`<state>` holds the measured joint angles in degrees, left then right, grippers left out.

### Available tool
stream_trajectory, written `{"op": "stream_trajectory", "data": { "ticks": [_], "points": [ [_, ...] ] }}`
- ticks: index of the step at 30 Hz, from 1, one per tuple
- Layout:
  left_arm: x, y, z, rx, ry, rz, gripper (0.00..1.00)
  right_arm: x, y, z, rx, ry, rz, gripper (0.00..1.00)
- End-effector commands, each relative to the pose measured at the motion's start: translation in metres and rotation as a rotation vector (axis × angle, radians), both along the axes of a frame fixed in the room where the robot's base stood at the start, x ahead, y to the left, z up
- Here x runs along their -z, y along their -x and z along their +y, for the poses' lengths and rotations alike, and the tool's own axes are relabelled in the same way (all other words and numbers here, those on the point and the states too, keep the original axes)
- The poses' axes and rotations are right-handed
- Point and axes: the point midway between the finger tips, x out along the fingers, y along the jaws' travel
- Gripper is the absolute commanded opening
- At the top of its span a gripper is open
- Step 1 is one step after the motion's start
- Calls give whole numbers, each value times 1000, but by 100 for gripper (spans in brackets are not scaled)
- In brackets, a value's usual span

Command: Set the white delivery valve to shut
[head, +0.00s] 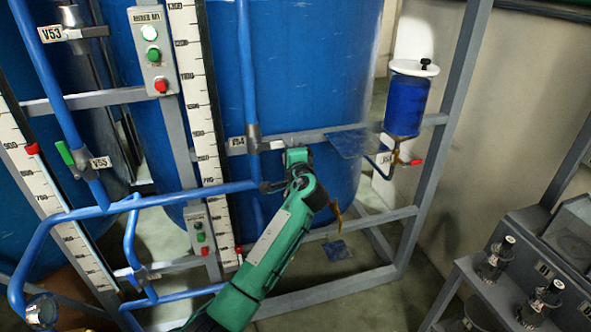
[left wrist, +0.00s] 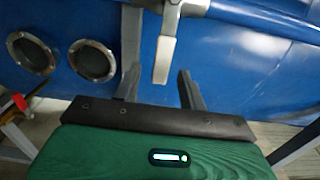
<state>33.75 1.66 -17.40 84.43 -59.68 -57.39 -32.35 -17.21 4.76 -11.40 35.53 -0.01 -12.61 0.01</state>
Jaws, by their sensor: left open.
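The white valve lever (left wrist: 165,58) hangs down from a blue pipe in the left wrist view. It is between the two grey fingertips of my left gripper (left wrist: 160,92), which is open, with a gap visible on both sides of the lever. In the head view a grey valve (head: 253,137) sits on a blue vertical pipe beside the V54 label (head: 237,142). My right gripper is not in view.
Nearby are a green-handled valve (head: 65,153), a red-handled tap (head: 414,162) below a blue container (head: 405,105), and a button box (head: 152,52). Grey frame bars (head: 310,137) cross in front of the blue tanks. A shelf with small black devices (head: 495,258) stands at lower right.

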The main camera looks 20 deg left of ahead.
Motion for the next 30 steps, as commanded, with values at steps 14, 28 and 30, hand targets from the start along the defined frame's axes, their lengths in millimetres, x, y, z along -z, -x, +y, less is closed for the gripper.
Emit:
{"op": "stream_trajectory", "data": {
  "ticks": [14, 28, 30],
  "points": [
    [2, 74, -51, 1, 1, 1, 42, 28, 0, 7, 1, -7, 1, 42],
    [3, 80, -55, 1, 1, 4, 42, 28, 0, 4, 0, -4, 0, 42],
    [14, 78, -55, 11, 6, 20, 42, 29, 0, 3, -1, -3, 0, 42]
  ]
}}
